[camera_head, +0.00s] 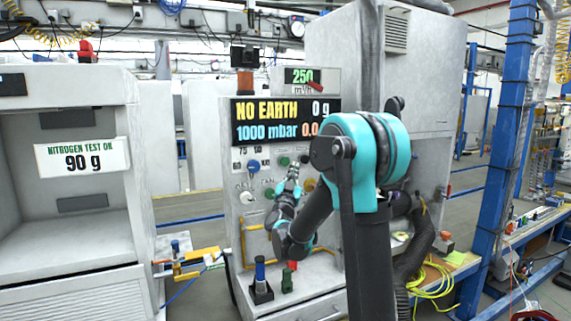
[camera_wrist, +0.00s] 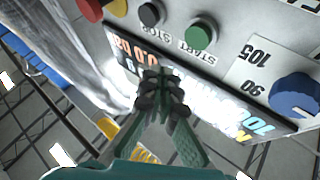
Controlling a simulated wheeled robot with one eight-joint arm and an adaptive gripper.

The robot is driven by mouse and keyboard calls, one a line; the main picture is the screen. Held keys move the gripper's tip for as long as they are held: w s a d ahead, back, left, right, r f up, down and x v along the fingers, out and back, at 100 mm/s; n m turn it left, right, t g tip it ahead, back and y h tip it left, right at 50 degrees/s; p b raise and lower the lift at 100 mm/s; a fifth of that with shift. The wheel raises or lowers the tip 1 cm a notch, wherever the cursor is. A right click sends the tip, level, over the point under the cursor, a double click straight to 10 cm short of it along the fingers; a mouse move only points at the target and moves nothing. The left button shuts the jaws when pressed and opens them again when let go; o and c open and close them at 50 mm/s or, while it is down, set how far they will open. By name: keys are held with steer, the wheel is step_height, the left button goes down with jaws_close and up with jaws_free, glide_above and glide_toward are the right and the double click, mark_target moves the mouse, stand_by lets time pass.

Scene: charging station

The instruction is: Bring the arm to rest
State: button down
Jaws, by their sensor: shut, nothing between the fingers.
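My gripper (camera_head: 292,178) is raised in front of the grey charging station's control panel in the head view. My teal and dark arm reaches in from the right and bends up to it. In the wrist view, the fingertips of my gripper (camera_wrist: 163,92) are together with nothing between them. They overlap the lit display (camera_wrist: 215,95), which appears upside down there. I cannot tell how far the fingertips are from the panel. The display (camera_head: 285,120) reads "NO EARTH 0 g" and "1000 mbar" in the head view.
A blue knob (camera_head: 253,166), a green button (camera_head: 284,161) and other controls surround my gripper. Blue-topped (camera_head: 260,270) and green (camera_head: 287,281) pieces stand on the shelf below. A blue post (camera_head: 505,120) and a yellow hose (camera_head: 436,285) are at right.

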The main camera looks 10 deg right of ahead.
stand_by(0.5)
steer(key=s+a+f+n+g+y, duration=0.2)
steer(key=s+f+n+g+y, duration=0.2)
steer(key=s+f+y, duration=0.4)
steer(key=s+a+f+n+g+y, duration=0.25)
steer(key=s+f+n+g, duration=0.3)
steer(key=f, duration=0.55)
steer(key=s+d+f+m+g, duration=0.1)
steer(key=s+d+f+g, duration=0.1)
steer(key=s+f, duration=0.3)
steer(key=s+d+f+m+g+h, duration=0.1)
steer(key=s+d+f+g, duration=0.2)
steer(key=s, duration=0.9)
steer(key=s+d+f+m+g+h, duration=0.1)
steer(key=s+d+f+g, duration=0.2)
steer(key=s+f, duration=0.6)
steer(key=shift+d, duration=0.3)
